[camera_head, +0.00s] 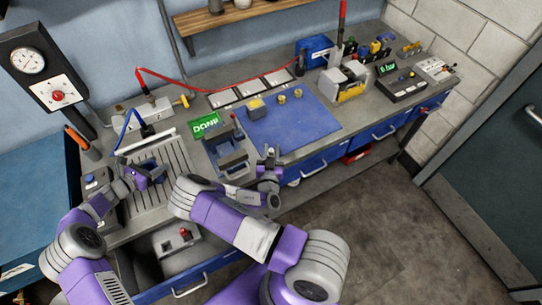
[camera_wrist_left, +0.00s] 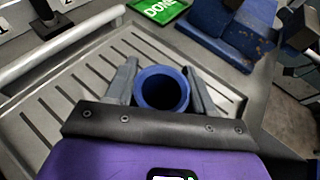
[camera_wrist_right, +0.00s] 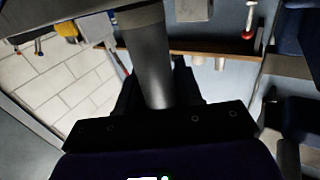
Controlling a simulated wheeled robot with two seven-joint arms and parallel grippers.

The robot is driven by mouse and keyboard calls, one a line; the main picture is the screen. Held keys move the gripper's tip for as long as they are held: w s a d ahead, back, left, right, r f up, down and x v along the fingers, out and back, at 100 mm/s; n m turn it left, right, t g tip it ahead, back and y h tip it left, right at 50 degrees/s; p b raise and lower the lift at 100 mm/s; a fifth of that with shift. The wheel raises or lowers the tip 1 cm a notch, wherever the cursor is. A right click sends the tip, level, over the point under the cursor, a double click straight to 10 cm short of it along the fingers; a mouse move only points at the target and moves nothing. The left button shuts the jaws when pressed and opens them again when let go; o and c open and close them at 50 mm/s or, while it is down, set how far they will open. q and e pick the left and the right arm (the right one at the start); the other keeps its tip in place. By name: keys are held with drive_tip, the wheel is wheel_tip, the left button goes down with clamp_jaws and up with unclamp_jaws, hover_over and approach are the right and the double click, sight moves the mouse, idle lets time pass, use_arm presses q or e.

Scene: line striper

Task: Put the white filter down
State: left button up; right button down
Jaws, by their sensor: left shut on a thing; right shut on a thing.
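My right gripper (camera_head: 270,168) is shut on a cylinder (camera_wrist_right: 150,58) that looks grey in the shade and may be the white filter. It is held out past the front edge of the bench, near the blue mat. In the right wrist view the cylinder stands between the dark fingers (camera_wrist_right: 158,88). My left gripper (camera_head: 150,178) is shut on a blue round hollow cup (camera_wrist_left: 162,88), held over the slotted grey tray (camera_head: 140,203). Its fingers (camera_wrist_left: 162,85) press on both sides of the cup in the left wrist view.
A blue-grey fixture (camera_head: 232,155) stands between the tray and mat, by a green DONE sign (camera_head: 205,125). A grey machine (camera_head: 342,82) stands behind. The mat's right part is clear.

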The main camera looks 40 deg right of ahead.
wheel_tip(320, 180, up, 10)
idle(0.5)
drive_tip(key=shift+f, duration=4.8)
drive_tip(key=shift+f, duration=0.2)
drive_tip(key=c, duration=0.7)
unclamp_jaws()
drive_tip(key=shift+c, duration=0.2)
